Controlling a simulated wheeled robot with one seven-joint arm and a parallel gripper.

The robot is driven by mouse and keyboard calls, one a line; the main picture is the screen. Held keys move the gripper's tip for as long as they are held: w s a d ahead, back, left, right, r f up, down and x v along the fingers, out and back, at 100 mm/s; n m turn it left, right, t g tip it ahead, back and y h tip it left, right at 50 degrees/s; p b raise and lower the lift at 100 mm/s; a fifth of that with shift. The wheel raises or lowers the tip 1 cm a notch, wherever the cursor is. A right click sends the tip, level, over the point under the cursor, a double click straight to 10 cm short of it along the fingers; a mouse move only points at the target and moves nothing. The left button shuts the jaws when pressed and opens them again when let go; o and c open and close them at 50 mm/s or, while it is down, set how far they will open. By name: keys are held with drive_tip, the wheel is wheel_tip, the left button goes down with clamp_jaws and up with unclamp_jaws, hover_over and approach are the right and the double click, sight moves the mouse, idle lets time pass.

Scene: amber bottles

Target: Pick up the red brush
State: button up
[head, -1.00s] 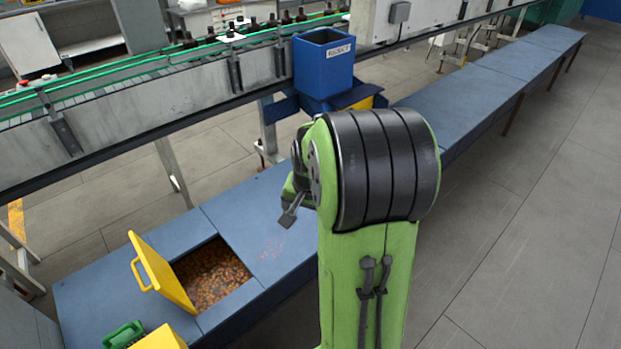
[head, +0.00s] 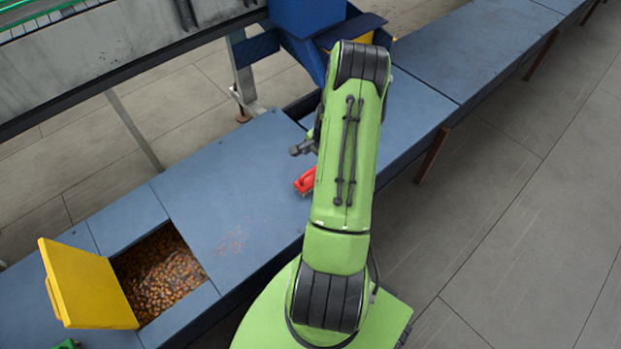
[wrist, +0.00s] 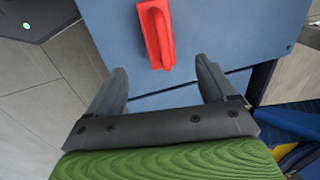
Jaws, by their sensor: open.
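The red brush (head: 305,181) lies on the blue bench top (head: 215,200), partly hidden behind my green arm in the head view. In the wrist view the red brush (wrist: 155,35) lies on the blue surface with its handle on top, beyond my fingertips and roughly between their lines. My gripper (wrist: 160,80) is open and empty, its two dark fingers spread apart. In the head view only part of my gripper (head: 303,147) shows left of the arm, close to the brush.
A square opening full of brown bits (head: 160,275) lies in the bench, with a raised yellow lid (head: 88,285) at its left. A blue bin (head: 310,18) stands behind my arm. A grey conveyor side (head: 120,50) runs along the back.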

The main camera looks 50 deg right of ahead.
drive_tip(key=b, duration=0.1)
hover_over(312, 178)
drive_tip(key=s, duration=0.1)
wheel_tip(312, 178, down, 5)
drive_tip(key=shift+d+f, duration=0.15)
drive_tip(key=shift+f, duration=0.05)
drive_tip(key=f, duration=0.1)
drive_tip(key=f+b, duration=0.1)
drive_tip(key=f, duration=0.1)
drive_tip(key=f+b, duration=0.1)
drive_tip(key=f, duration=0.1)
drive_tip(key=shift+w+f, duration=0.2)
drive_tip(key=shift+w, duration=0.2)
drive_tip(key=shift+r, duration=0.15)
